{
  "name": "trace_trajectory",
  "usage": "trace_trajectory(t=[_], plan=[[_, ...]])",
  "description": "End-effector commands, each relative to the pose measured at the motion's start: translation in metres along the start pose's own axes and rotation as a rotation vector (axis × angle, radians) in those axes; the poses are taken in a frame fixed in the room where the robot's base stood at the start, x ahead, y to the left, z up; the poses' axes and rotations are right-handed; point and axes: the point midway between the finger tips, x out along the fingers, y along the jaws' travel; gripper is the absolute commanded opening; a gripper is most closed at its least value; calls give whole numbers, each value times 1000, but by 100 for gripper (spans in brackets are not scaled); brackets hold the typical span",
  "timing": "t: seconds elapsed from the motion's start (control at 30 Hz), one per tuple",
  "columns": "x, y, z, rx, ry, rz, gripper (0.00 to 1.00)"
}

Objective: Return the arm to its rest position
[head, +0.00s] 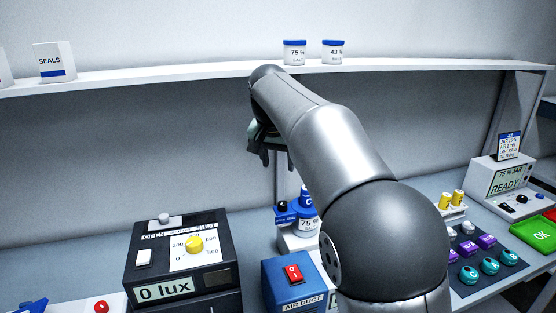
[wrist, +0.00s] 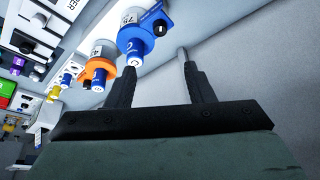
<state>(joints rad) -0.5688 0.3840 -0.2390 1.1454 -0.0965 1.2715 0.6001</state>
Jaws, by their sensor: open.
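My gripper (wrist: 161,82) shows in the wrist view with its two dark fingers apart and nothing between them. In the head view my arm reaches up toward the back shelf, and the gripper (head: 262,152) hangs partly hidden behind the arm, above the bench and in front of the wall. A blue-and-white unit marked 75 (wrist: 139,30) lies beyond the left finger in the wrist view, apart from it. It also shows in the head view (head: 307,222) below the gripper, partly hidden by my arm.
A shelf (head: 170,76) with a SEALS box (head: 54,62) and two jars (head: 294,52) runs behind the arm. A black lux box (head: 180,262), an AIR DUCT box (head: 290,285) and a READY panel (head: 505,187) stand on the bench. An orange-collared unit (wrist: 98,70) shows in the wrist view.

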Motion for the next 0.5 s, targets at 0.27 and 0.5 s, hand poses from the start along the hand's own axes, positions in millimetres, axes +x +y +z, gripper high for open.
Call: trace_trajectory(t=[0.27,0.5], plan=[[10,64,26,-19,-68,3,48],[33,185,145,-106,-205,-11,48]])
